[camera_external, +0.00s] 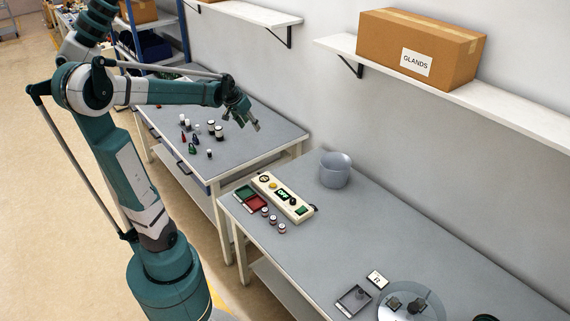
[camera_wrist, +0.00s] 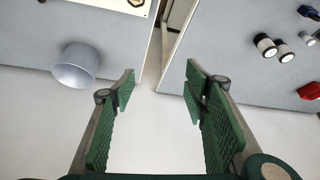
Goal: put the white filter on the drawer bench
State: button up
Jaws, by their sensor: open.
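No object is clearly marked as the white filter. Candidates are small white-and-dark cylinders (camera_external: 219,132) on the far bench with drawers (camera_external: 262,138); two also show in the wrist view (camera_wrist: 266,45). Small white jars with dark red bands (camera_external: 273,219) stand on the nearer bench (camera_external: 335,225). My gripper (camera_external: 250,126) is above the right part of the drawer bench, near its wall side. In the wrist view its fingers (camera_wrist: 160,80) are spread, with nothing between them. The gap between the benches shows beyond the fingers.
A grey tub (camera_external: 335,170) stands on the nearer bench by the wall; a control box (camera_external: 282,196) and red and green trays (camera_external: 246,196) are beside it. A shelf (camera_external: 500,110) with a cardboard box (camera_external: 420,48) hangs above. The drawer bench's right end is clear.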

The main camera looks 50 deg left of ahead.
jog(key=s+d+f+m, duration=0.1)
jog(key=s+d, duration=0.5)
jog(key=d, duration=0.3)
jog(key=s+d+f+m+t+h, duration=0.1)
jog(key=s+d, duration=0.5)
jog(key=d, duration=0.4)
jog(key=s+d, duration=0.7)
jog(key=d, duration=0.2)
jog(key=shift+d+f+m+t+h, duration=0.15)
jog(key=shift+f+m+t+h, duration=0.15)
jog(key=shift+f+m+t, duration=0.1)
dwell(1.5)
